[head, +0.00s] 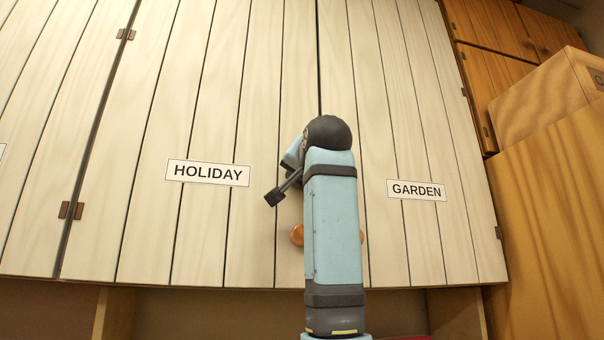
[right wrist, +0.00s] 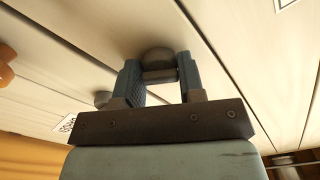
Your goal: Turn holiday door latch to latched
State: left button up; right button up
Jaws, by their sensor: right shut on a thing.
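The pale plank door with the HOLIDAY sign (head: 207,173) is closed beside the GARDEN door (head: 416,190). My right gripper (right wrist: 158,80) is at the door front, with its two blue fingers shut on a dark latch piece (right wrist: 158,58) between them. In the head view the right hand (head: 291,155) is mostly hidden behind my forearm. The latch is hidden there too, so its turn angle cannot be told. My left gripper is not in view.
A round orange knob (head: 297,235) is low on the Holiday door, and another is partly hidden behind my arm. A wooden box (head: 545,100) stands at the right beside orange-brown cupboards (head: 490,30). Open shelf space lies below the doors.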

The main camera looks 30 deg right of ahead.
jog(key=n, duration=0.3)
jog(key=shift+p, duration=0.3)
jog(key=shift+n, duration=1.5)
jog(key=o, duration=0.9)
